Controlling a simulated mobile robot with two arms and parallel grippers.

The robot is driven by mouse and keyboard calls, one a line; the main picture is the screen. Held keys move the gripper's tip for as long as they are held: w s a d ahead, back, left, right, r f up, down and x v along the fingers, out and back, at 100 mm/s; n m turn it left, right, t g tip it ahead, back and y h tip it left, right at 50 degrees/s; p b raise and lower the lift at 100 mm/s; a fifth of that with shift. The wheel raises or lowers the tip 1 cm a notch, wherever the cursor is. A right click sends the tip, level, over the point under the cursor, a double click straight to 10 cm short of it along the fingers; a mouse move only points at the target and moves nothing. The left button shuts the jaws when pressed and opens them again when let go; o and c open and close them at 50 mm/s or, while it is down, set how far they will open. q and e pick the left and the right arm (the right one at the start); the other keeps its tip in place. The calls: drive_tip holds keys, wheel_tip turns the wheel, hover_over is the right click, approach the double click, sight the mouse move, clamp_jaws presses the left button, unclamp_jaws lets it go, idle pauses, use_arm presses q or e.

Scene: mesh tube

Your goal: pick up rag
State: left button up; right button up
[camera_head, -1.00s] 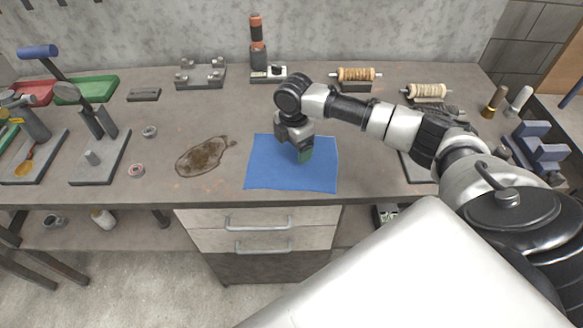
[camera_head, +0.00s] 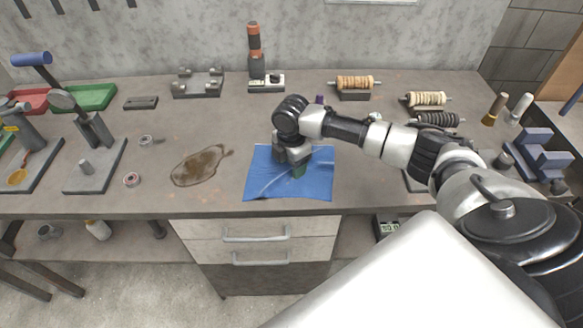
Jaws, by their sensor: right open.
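The blue rag (camera_head: 262,182) lies spread out on the workbench near its front edge, with some creases around the gripper. My right gripper (camera_head: 297,172) is over the middle of the rag, pointing down, with its fingertips at or just above the cloth. Its jaws are open. The hand hides part of the rag, and I cannot tell whether cloth lies between the fingers. My left gripper is not in view.
A brown stain (camera_head: 201,166) is on the workbench (camera_head: 215,119) left of the rag. Spools (camera_head: 354,82) stand at the back right. A press-like tool (camera_head: 92,131) stands at the left. Drawers (camera_head: 254,233) are below the front edge.

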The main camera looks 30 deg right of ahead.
drive_tip(key=shift+f, duration=0.1)
clamp_jaws()
wheel_tip(320, 180, up, 21)
drive_tip(key=p, duration=1.8)
drive_tip(key=shift+w, duration=0.1)
